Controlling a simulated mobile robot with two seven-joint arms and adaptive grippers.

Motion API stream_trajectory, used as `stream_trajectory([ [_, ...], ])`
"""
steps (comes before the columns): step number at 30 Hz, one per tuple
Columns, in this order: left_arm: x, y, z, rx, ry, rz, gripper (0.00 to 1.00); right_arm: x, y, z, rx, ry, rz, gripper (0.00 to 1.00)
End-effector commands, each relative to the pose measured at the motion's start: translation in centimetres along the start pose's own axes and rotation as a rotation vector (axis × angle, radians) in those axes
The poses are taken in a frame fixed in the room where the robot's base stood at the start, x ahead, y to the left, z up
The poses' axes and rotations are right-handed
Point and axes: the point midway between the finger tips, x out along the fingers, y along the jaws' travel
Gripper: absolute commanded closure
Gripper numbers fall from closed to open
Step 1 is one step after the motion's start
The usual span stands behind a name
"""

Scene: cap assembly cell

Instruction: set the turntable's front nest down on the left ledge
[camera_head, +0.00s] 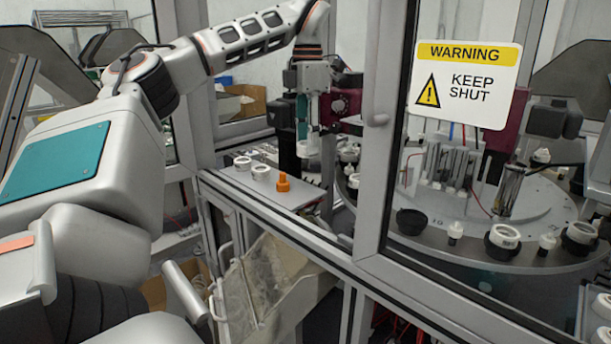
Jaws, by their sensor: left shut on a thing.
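My left gripper (308,136) reaches through the open front of the cell and points down, shut on a small white part (307,149). The fingers partly hide this part, and I cannot tell its full shape. It is above and to the right of the left ledge (232,179), a flat metal shelf, near the turntable's left edge. The turntable (441,246) is a round grey disc, mostly behind the glass door. Along its front rim sit black nests, one empty (411,221) and one holding a white ring (505,236). My right gripper is not in view.
On the left ledge stand two white rings (243,163) (261,172) and an orange cap-like piece (283,183). Bare ledge shows around them. A door frame post (379,170) and a glass door with a warning sign (469,83) stand right of my gripper.

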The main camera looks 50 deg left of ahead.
Motion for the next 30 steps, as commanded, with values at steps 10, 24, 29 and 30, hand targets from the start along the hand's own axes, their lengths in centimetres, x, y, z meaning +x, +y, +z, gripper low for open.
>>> stream_trajectory([
  [10,4.9,0.0,0.0,0.000,-0.001,0.000,0.87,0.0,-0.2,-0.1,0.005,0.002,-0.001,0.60],
  [24,9.2,0.0,0.0,-0.001,-0.001,0.000,0.87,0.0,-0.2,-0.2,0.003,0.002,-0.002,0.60],
  [29,9.2,0.0,0.0,-0.001,-0.001,0.000,0.87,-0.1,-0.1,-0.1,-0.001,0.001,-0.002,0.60],
  [30,9.2,0.0,0.0,-0.001,-0.001,0.000,0.87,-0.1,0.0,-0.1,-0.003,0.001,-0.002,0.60],
])
